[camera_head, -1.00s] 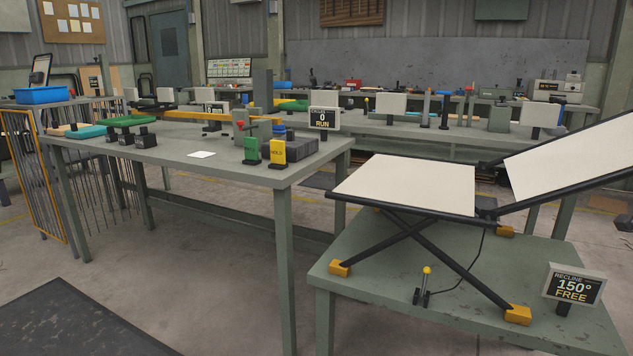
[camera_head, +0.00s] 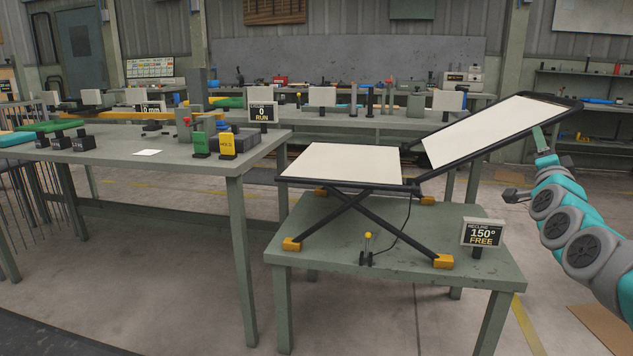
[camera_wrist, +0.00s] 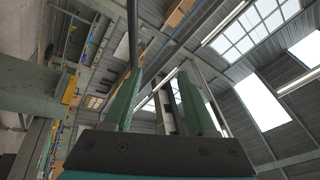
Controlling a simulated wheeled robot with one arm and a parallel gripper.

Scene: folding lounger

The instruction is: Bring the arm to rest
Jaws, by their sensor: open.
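My gripper (camera_head: 540,138) is at the right of the head view, on my teal and grey arm. It points up beside the right end of the lounger's raised backrest (camera_head: 490,128). Whether it touches the frame there, I cannot tell. In the wrist view the two green fingers (camera_wrist: 159,75) stand apart, with nothing clearly held between them. A dark bar (camera_wrist: 132,35) passes close to the left finger. The lounger's seat panel (camera_head: 345,163) lies nearly flat on crossed black legs with yellow feet. A sign (camera_head: 482,233) reads "RECLINE 150° FREE".
The lounger stands on a green table (camera_head: 340,262) with a small yellow-knobbed lever (camera_head: 367,245) at its front. A longer workbench (camera_head: 120,152) with green and yellow blocks is at left. Shelving (camera_head: 590,120) stands behind my arm. Floor right of the lounger's table is open.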

